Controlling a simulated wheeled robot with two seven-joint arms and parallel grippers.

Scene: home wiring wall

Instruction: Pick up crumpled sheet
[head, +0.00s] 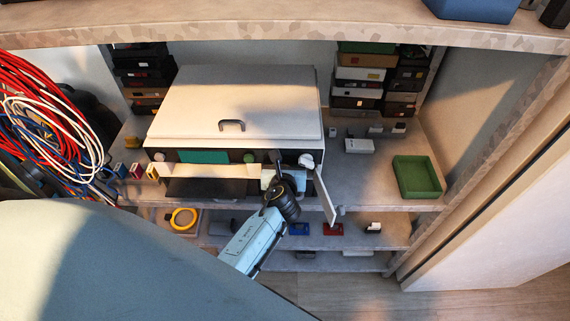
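I cannot make out a crumpled sheet for certain. A small white lump (306,160) sits at the right of the front of a large pale box; I cannot tell whether it is the sheet or a knob. One gripper (284,180) is in view, at the end of the light-blue arm rising from the lower left, which I take as my left. It is in front of the box's open front, just left of and below the lump. Its black wrist hides the fingertips, so its opening and any contents are unclear. My other gripper is not in view.
The large box (240,100) stands on the shelf, with a pale flap (325,195) sticking out at its right. A green tray (416,177) stands at the right. Coiled cables (50,120) hang at the left. Stacked boxes (365,75) stand behind. Small parts lie on the lower shelf.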

